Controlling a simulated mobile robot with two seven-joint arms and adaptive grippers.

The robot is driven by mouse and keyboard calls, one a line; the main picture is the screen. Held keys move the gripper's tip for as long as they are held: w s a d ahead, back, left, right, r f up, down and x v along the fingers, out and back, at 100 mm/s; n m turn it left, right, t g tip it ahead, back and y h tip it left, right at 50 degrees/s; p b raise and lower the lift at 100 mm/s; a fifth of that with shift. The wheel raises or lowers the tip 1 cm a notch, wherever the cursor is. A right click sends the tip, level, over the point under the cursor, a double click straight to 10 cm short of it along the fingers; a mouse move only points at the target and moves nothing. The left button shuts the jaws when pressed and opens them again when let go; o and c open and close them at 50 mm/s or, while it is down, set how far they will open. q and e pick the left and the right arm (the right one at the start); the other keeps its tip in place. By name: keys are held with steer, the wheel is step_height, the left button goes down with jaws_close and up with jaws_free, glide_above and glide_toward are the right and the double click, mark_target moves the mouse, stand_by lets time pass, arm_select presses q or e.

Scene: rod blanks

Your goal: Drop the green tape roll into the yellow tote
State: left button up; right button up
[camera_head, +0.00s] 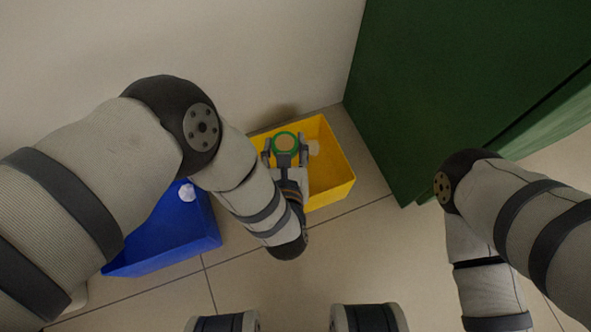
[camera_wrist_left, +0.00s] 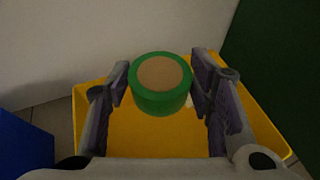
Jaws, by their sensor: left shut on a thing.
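The green tape roll (camera_head: 286,141) is a green ring with a tan middle. My left gripper (camera_head: 286,147) is shut on it and holds it over the yellow tote (camera_head: 335,178). In the left wrist view the roll (camera_wrist_left: 160,84) sits between the two fingers of the left gripper (camera_wrist_left: 162,86), with the yellow tote (camera_wrist_left: 150,140) below and around it. My right gripper is not in view; only the right arm shows at the right of the head view.
A blue tote (camera_head: 170,237) with a whitish object (camera_head: 187,192) in it stands left of the yellow tote. A pale thing (camera_head: 313,148) shows inside the yellow tote. A dark green cabinet (camera_head: 440,80) stands at right, and a pale wall (camera_head: 270,50) is behind.

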arm_select(q)
steer(key=o, duration=1.2)
steer(key=shift+r, duration=0.1)
steer(key=shift+s, duration=0.1)
steer(key=v, duration=0.7)
steer(key=shift+s+r, duration=0.1)
